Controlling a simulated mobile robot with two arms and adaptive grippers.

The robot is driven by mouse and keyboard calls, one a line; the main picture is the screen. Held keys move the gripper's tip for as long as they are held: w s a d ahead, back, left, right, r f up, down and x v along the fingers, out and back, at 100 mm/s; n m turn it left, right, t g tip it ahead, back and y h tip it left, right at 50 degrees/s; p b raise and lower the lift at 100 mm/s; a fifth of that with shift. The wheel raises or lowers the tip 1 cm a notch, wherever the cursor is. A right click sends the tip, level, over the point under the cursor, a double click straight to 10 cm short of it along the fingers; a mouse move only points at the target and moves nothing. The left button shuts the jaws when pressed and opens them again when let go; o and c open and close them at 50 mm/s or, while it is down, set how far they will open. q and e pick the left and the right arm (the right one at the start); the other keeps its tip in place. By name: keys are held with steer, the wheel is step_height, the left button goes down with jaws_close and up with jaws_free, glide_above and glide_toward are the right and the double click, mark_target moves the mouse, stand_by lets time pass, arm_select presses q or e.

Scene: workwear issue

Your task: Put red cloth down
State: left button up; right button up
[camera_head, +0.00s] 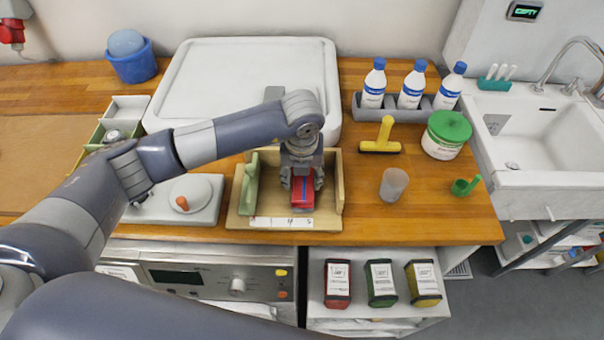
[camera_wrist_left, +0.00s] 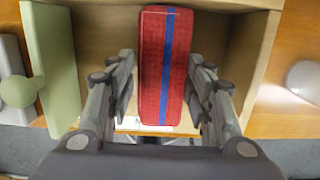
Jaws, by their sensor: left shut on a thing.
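The red cloth (camera_head: 302,192) is a folded block with a blue stripe along it. It also fills the middle of the left wrist view (camera_wrist_left: 150,65). My left gripper (camera_head: 302,182) points down over the wooden box (camera_head: 338,205) and is shut on the cloth, with a finger on each side (camera_wrist_left: 165,95). The cloth is inside the outline of the box, over its floor. Whether it touches the floor I cannot tell. The box has a green panel (camera_head: 250,185) on its left and a number label at the front. My right gripper is not in view.
A grey-white unit with a round knob (camera_head: 190,195) stands left of the box, and a large white lid (camera_head: 245,75) lies behind it. A grey cup (camera_head: 393,184), a yellow tool (camera_head: 381,143) and a green-lidded tub (camera_head: 446,134) stand to the right. Worktop near the cup is clear.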

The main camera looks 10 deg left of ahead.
mark_target(302, 185)
arm_select(q)
steer(key=shift+f, duration=0.2)
steer(key=o, duration=1)
steer(key=shift+r, duration=0.1)
steer(key=shift+o, duration=0.3)
steer(key=shift+r, duration=0.4)
step_height(302, 185, up, 11)
steer(key=s+b, duration=0.1)
steer(key=b, duration=0.2)
steer(key=shift+s+d+r, duration=0.15)
steer(key=shift+s+r, duration=0.05)
steer(key=shift+s, duration=0.2)
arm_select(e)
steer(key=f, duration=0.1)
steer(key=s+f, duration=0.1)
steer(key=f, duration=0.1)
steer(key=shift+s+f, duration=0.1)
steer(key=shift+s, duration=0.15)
arm_select(q)
steer(key=shift+s+f, duration=0.1)
steer(key=shift+f, duration=0.05)
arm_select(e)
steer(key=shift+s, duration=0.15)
